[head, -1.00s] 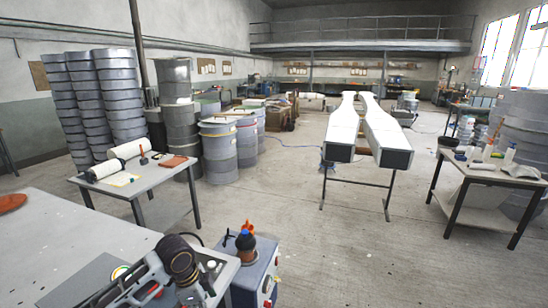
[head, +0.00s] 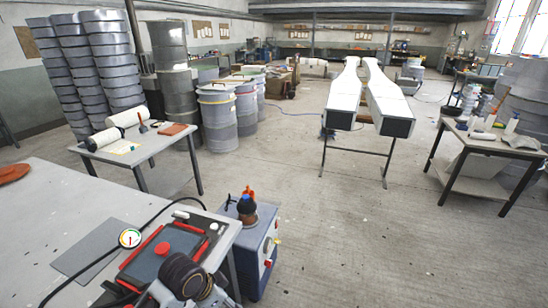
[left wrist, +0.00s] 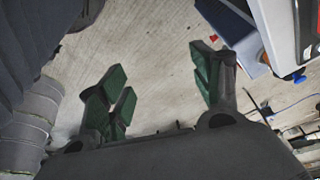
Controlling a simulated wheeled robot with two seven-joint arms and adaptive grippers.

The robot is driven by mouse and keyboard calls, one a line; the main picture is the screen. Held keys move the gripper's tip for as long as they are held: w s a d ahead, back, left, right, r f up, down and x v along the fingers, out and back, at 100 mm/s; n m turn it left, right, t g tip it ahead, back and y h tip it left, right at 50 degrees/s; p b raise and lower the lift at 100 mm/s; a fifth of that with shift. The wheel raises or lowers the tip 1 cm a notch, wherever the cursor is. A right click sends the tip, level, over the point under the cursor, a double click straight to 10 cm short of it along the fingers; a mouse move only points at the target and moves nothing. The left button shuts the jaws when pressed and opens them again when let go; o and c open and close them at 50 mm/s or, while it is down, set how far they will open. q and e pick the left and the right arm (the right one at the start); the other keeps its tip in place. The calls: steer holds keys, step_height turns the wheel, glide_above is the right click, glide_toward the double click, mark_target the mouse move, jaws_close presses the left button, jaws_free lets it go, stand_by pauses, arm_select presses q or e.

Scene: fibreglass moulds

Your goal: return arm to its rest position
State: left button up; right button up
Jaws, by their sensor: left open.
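My left arm (head: 185,278) shows at the bottom of the head view as a dark round joint and grey link, in front of the near table. Its fingers are not clearly visible there. In the left wrist view my left gripper (left wrist: 160,84) is open, with its green-padded fingers wide apart and only concrete floor between them. Nothing is held. My right arm and gripper are not in view.
The near grey table (head: 75,215) carries a red-edged device (head: 165,252) and a round gauge (head: 130,238). A blue-grey cabinet (head: 262,255) with bottles on top stands beside it. Two white moulds (head: 345,95) rest on a stand beyond open floor.

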arm_select(q)
steer(key=s+a+f+n+y, duration=0.2)
steer(key=s+a+n+y, duration=0.1)
steer(key=s+a+n, duration=0.6)
steer(key=s+f+m, duration=0.1)
steer(key=s+f, duration=0.1)
steer(key=f, duration=1.5)
steer(key=s+f, duration=0.2)
steer(key=f, duration=1.5)
steer(key=s+a+f+g, duration=0.1)
steer(key=s+f, duration=0.8)
steer(key=s, duration=0.1)
steer(key=s+a+f, duration=0.2)
steer(key=s+f, duration=0.8)
steer(key=s, duration=0.1)
steer(key=shift+s+a+g, duration=0.25)
steer(key=shift+s+g, duration=0.05)
steer(key=shift+g, duration=0.1)
steer(key=shift+s, duration=0.1)
